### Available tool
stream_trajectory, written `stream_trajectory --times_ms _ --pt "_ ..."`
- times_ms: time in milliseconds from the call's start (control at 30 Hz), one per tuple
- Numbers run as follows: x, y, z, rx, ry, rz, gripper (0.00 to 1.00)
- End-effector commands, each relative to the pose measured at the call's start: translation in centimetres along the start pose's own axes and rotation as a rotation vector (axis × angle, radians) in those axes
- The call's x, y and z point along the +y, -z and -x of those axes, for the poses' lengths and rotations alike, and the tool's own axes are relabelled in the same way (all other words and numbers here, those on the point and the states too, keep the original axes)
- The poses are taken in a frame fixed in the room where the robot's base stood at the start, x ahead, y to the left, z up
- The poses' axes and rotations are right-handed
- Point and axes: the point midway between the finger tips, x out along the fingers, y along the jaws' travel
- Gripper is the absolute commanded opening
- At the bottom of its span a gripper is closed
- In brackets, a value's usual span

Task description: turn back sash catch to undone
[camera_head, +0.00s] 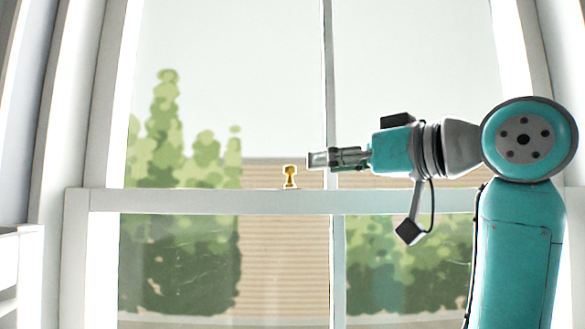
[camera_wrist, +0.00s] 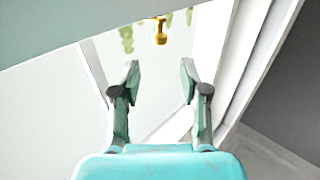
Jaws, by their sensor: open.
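The sash catch is a small brass piece (camera_head: 290,177) standing on the meeting rail (camera_head: 215,201) of the window in the head view. It also shows at the top of the wrist view (camera_wrist: 160,33), beyond my fingertips. My gripper (camera_head: 318,159) is just to the right of the catch and slightly higher in the head view, pointing left. In the wrist view my gripper (camera_wrist: 160,75) has its two fingers spread with nothing between them. The catch is apart from both fingers. Its exact turn is too small to read.
A vertical glazing bar (camera_head: 328,90) runs up the window behind my gripper. The window frame (camera_head: 85,130) stands at the left. Glass (camera_head: 230,70) fills the sashes, with bushes and a wall outside. The space left of the catch along the rail is clear.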

Motion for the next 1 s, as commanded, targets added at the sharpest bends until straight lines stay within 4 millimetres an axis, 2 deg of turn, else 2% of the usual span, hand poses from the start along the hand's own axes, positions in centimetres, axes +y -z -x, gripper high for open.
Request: stream_trajectory --times_ms 300,500,700,933,967,1000 --pt "-0.1 -0.1 -5.7 -0.001 0.003 -0.002 0.44" --pt "0.0 -0.1 -8.2 -0.001 0.002 -0.002 0.44" --pt "0.0 -0.1 -9.1 0.000 -0.001 0.000 0.44" --pt "0.0 -0.1 -9.1 0.000 -0.001 0.000 0.44" --pt "0.0 -0.1 -9.1 0.000 -0.001 0.000 0.42" --pt "0.0 -0.1 -9.1 0.000 -0.001 0.000 0.32"
